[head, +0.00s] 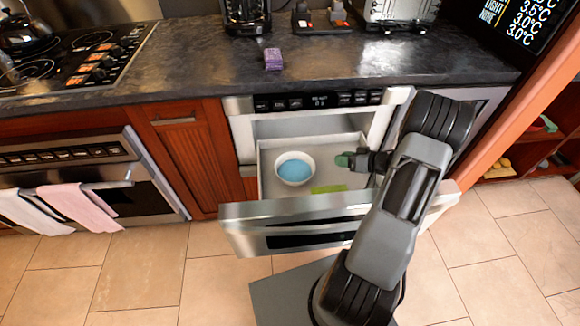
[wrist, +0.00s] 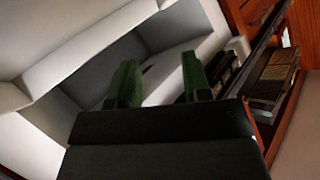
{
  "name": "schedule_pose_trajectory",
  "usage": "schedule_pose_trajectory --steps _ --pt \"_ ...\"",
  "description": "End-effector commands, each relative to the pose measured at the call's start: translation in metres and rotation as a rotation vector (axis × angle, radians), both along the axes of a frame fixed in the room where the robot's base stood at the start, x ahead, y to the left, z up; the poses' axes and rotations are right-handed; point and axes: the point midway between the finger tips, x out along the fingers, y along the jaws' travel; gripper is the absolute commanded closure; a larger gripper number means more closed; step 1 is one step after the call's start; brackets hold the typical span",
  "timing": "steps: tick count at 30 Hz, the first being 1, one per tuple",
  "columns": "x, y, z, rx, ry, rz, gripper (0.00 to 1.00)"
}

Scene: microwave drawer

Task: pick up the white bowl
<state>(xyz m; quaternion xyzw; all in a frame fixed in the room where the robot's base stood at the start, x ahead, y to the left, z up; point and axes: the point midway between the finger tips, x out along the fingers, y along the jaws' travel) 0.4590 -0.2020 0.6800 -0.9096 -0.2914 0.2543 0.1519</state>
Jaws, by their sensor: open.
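The white bowl (head: 295,168) stands upright inside the open microwave drawer (head: 292,210), at the left of its floor, and its inside looks blue. A flat green item (head: 329,189) lies in the drawer to the right of the bowl. My gripper (head: 345,160) is over the drawer, to the right of the bowl and apart from it. In the wrist view its two green fingertips (wrist: 160,82) are spread with nothing between them. The bowl is not seen in the wrist view, which shows pale drawer walls (wrist: 60,60).
The dark countertop (head: 190,78) runs above the drawer, with a purple block (head: 272,59) on it. A stove (head: 75,60) and an oven with towels (head: 70,205) stand at the left. The tiled floor (head: 140,275) in front is clear.

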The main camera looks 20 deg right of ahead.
Motion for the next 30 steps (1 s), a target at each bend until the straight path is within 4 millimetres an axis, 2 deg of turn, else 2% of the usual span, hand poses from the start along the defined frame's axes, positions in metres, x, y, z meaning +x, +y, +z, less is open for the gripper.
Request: schedule_pose_trajectory --steps 1,4,15,25,30 --pt "-0.005 0.000 -0.009 0.032 0.007 0.015 0.56" --pt "-0.005 0.008 -0.017 0.069 0.014 0.039 0.56" --pt "0.034 0.050 -0.037 0.079 0.014 0.048 0.56" --pt "0.050 0.064 -0.044 0.077 0.013 0.048 0.56" --pt "0.066 0.081 -0.051 0.076 0.013 0.049 0.56"
